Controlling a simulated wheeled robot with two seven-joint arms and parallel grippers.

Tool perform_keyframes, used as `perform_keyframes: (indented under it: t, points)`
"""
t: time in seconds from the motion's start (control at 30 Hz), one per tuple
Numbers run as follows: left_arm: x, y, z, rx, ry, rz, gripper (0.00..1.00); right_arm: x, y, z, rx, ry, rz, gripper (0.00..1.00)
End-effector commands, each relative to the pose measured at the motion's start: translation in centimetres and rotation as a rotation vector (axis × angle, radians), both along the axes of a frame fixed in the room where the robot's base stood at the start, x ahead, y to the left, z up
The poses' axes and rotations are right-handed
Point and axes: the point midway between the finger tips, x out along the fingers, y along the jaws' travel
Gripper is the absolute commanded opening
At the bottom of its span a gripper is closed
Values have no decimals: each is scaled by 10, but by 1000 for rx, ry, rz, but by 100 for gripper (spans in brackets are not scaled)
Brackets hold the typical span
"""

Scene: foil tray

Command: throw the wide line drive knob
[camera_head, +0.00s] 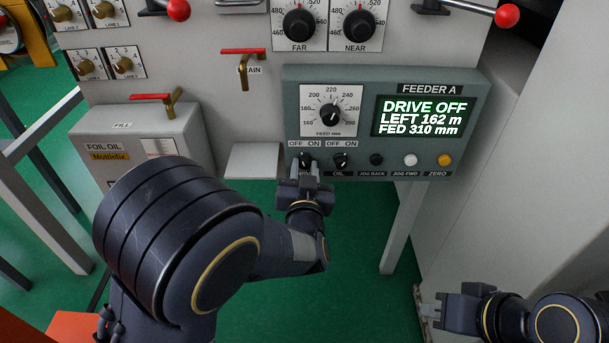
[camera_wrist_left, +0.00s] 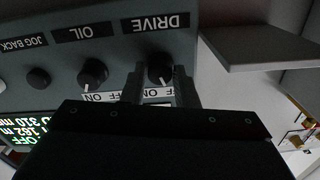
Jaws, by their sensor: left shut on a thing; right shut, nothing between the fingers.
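The black drive knob (camera_head: 307,158) sits at the lower left of the teal FEEDER A panel (camera_head: 370,83), under an OFF/ON label. In the left wrist view the drive knob (camera_wrist_left: 159,66) shows upside down, between my two fingers, its white mark seemingly toward OFF. My left gripper (camera_head: 308,172) is shut on the drive knob and partly hides it in the head view; it also shows in the left wrist view (camera_wrist_left: 159,88). The display (camera_head: 423,117) reads DRIVE OFF, LEFT 162 m, FED 310 mm. My right gripper (camera_head: 432,309) is shut and empty at the lower right, away from the panel.
The oil knob (camera_head: 340,160) is close right of the drive knob, followed by the jog back (camera_head: 376,159), jog forward (camera_head: 411,160) and zero (camera_head: 444,160) buttons. The feed dial (camera_head: 330,115) is above. A grey ledge (camera_head: 254,160) juts out to the left.

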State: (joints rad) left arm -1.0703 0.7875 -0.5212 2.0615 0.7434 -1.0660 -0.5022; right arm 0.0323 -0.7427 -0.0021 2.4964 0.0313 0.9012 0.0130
Motion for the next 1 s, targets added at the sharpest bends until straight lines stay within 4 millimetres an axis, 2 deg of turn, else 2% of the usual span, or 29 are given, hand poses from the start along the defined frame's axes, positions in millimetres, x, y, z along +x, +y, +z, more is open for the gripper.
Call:
perform_keyframes:
  t: [0.1,0.4,0.93,0.97,1.0]
  points:
    - [0,0,-2,-75,0,0,4,0,0,-8,0,0,0,0]
    - [0,0,-1,-181,0,0,4,0,0,-15,0,0,0,0]
    - [0,0,0,-203,1,-1,4,0,0,-16,0,0,0,0]
    - [0,0,0,-203,1,-1,29,0,0,-16,0,0,0,0]
    - [0,0,0,-203,1,-1,34,0,0,-16,0,0,0,0]
